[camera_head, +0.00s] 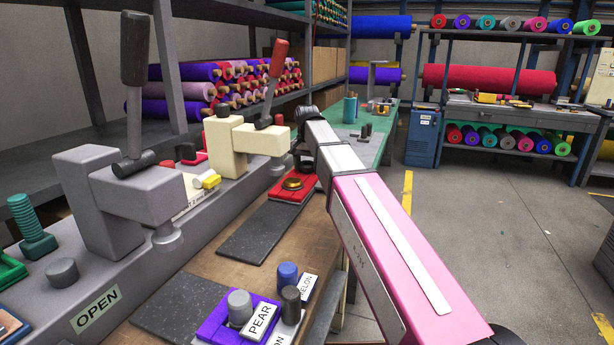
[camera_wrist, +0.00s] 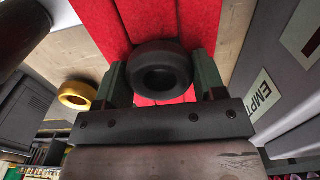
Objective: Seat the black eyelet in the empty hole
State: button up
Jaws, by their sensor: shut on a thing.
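My gripper (camera_wrist: 160,85) is shut on the black eyelet (camera_wrist: 144,72), a thick dark ring held between two green fingers. In the wrist view the ring overlaps red felt (camera_wrist: 220,30); I cannot tell whether it touches it. In the head view my gripper (camera_head: 304,160) is a dark shape at the end of the pink arm, beside the cream press, and the eyelet in it cannot be made out. The red felt piece (camera_head: 283,196) lies below it, with a gold eyelet (camera_head: 292,184) on it. The empty hole is not visible in either view.
The cream press (camera_head: 235,150) stands left of my gripper, with the grey press (camera_head: 100,195) nearer. Dark mats (camera_head: 258,232) lie on the bench. A gold ring (camera_wrist: 77,95) shows left in the wrist view.

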aim_at(307, 163)
jog(key=shift+f, duration=0.15)
jog(key=o, duration=1.1)
notch_tip(307, 163, up, 11)
jog(key=shift+f, duration=0.1)
dwell(0.4)
